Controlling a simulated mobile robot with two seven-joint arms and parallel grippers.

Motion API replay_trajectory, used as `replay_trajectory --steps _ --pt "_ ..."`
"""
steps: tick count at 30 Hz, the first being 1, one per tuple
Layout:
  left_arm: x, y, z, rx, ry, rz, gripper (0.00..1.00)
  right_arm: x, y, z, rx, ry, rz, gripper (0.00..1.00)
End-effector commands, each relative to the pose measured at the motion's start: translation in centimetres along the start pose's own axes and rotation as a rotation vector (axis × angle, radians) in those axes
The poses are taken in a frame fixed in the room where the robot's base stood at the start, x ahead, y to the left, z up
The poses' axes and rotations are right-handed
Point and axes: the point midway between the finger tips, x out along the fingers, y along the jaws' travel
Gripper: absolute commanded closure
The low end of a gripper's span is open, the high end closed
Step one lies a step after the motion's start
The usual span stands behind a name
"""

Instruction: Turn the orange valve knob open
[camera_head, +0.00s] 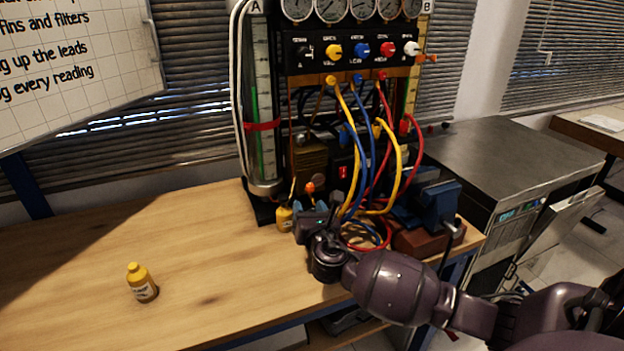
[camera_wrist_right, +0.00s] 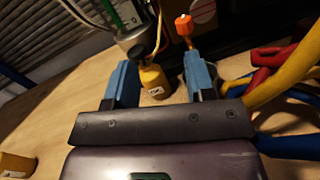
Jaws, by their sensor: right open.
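The orange valve knob (camera_head: 310,187) sits low at the front of the gauge rig, and it also shows in the right wrist view (camera_wrist_right: 184,24) on a short stem. My right gripper (camera_head: 315,204) is open just in front of it. In the wrist view the blue fingers (camera_wrist_right: 160,68) are apart, with the knob beyond the right fingertip. No contact with the knob shows. A small yellow bottle (camera_wrist_right: 153,80) with a dark cap appears between the fingers. My left gripper is out of view.
Yellow, blue and red hoses (camera_head: 372,150) hang close to the right of the gripper. A blue vise (camera_head: 438,203) stands further right. Another yellow bottle (camera_head: 142,284) stands on the left of the wooden bench (camera_head: 215,270), whose middle is clear.

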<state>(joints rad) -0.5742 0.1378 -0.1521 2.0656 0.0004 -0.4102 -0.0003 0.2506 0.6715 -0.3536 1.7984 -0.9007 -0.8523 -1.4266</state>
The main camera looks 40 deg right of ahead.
Motion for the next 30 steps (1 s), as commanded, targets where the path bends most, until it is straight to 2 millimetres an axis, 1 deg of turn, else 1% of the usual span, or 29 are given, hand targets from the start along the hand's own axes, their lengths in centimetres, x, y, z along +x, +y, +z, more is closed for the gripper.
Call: replay_trajectory --steps 1,4,8,11,14,19,24,30 --pt "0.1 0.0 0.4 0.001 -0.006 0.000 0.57 0.0 -0.7 -0.3 -0.045 0.010 -0.039 0.50" --pt "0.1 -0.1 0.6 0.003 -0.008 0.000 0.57 -0.1 -1.7 -0.4 -0.125 0.023 -0.096 0.50" --pt "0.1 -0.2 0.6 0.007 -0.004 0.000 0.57 0.0 -2.0 -0.3 -0.186 0.025 -0.117 0.50" --pt "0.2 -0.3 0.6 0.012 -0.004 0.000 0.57 0.4 -2.1 -0.3 -0.199 0.025 -0.116 0.50" --pt "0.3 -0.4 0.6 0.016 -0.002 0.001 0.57 1.5 -2.2 -0.4 -0.200 0.024 -0.116 0.50" --pt "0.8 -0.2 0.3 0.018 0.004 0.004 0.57 4.2 -2.6 -0.6 -0.199 0.025 -0.116 0.50" --pt "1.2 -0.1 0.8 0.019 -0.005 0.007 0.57 7.1 -2.9 -0.7 -0.197 0.026 -0.116 0.50" --pt "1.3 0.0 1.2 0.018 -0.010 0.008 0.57 9.6 -3.2 -0.6 -0.197 0.025 -0.115 0.50"
